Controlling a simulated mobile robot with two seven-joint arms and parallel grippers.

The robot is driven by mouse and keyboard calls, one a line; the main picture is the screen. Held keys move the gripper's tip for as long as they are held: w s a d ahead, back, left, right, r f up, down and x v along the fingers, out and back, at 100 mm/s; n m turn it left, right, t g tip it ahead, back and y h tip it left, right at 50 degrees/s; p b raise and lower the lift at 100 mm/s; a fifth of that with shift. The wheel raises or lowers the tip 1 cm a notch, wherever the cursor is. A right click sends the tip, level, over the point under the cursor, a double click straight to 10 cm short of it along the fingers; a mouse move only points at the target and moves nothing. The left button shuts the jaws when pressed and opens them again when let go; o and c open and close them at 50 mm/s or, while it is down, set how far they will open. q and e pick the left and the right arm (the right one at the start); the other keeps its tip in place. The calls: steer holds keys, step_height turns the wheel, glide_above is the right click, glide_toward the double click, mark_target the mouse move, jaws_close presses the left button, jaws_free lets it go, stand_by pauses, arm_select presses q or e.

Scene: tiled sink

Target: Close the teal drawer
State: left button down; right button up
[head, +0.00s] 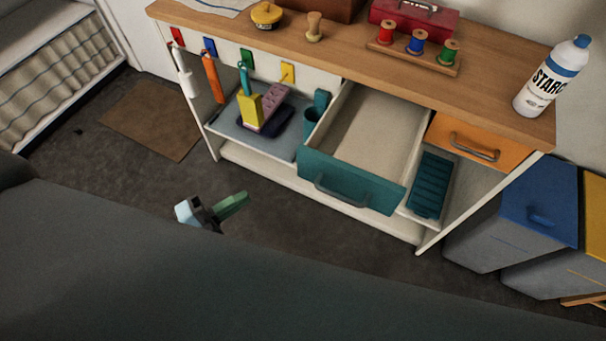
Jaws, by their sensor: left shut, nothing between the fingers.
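The teal drawer (352,184) is pulled out of the wooden-topped cabinet, and its pale, empty inside shows. Its front has a dark bar handle (340,192) and faces me. My left gripper (240,200) is below and to the left of the drawer front, apart from it, over the dark floor. Its fingers are together with nothing between them. Something dark grey hides most of the left arm. My right gripper is not in view.
Right of the teal drawer is a shut orange drawer (465,140). A teal ribbed tray (430,185) lies on the shelf below. Left is a tray (270,124) with brushes. A starch bottle (550,78) stands on the worktop (360,52).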

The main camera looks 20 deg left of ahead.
arm_select(q)
steer(key=m+g+h, duration=0.1)
steer(key=m, duration=0.1)
steer(key=f+m+g+b, duration=0.1)
steer(key=m+g, duration=0.1)
steer(key=d+m+g+h, duration=0.1)
steer(key=m, duration=0.2)
steer(key=shift+w+f+h, duration=0.1)
steer(key=shift+f+h, duration=0.15)
steer(key=shift+h, duration=0.05)
steer(key=shift+d, duration=0.1)
steer(key=p, duration=0.2)
glide_toward(317, 173)
steer(key=d, duration=0.4)
steer(key=shift+w+d+r, duration=0.1)
steer(key=shift+w+d, duration=0.1)
steer(key=shift+w, duration=0.85)
steer(key=shift+w+d, duration=0.1)
steer(key=shift+w, duration=0.5)
